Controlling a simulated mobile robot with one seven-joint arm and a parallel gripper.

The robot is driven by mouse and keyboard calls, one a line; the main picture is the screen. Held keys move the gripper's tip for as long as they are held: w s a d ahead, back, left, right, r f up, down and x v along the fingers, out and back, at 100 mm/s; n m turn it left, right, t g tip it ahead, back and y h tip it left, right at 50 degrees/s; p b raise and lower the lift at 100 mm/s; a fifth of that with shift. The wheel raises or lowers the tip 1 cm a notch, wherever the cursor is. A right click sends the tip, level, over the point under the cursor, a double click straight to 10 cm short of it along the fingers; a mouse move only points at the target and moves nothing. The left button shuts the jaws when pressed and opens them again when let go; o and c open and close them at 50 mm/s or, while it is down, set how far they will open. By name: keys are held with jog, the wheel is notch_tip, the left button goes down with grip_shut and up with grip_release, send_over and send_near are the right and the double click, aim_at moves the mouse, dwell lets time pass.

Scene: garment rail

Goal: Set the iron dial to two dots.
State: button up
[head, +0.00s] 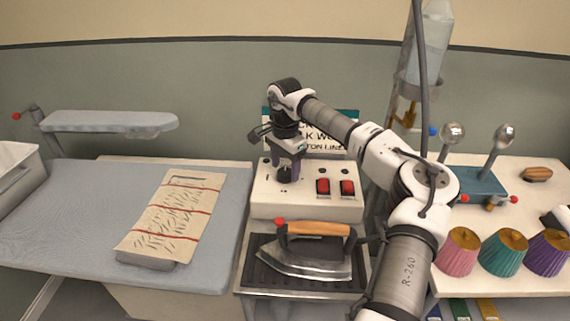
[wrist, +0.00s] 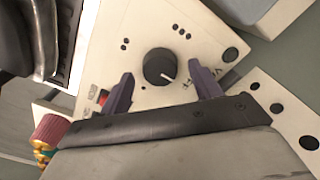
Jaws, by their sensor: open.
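The iron dial (wrist: 158,67) is a round black knob with a white pointer line on a cream panel (wrist: 100,75). In the wrist view the pointer line aims to the lower right, away from the two-dot mark (wrist: 125,43) at upper left. Contact cannot be told. In the head view my gripper (head: 288,163) points down over the control box (head: 265,206).
Two red switches (head: 323,187) sit right of the dial on the box. The iron (head: 310,252) rests on a dark ribbed stand in front. A padded board with a tied folded cloth (head: 172,215) is left. Coloured pleated shades (head: 502,253) stand right.

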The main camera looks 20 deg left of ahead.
jog(key=shift+f, duration=0.6)
jog(key=c, duration=1)
jog(key=shift+o, duration=0.2)
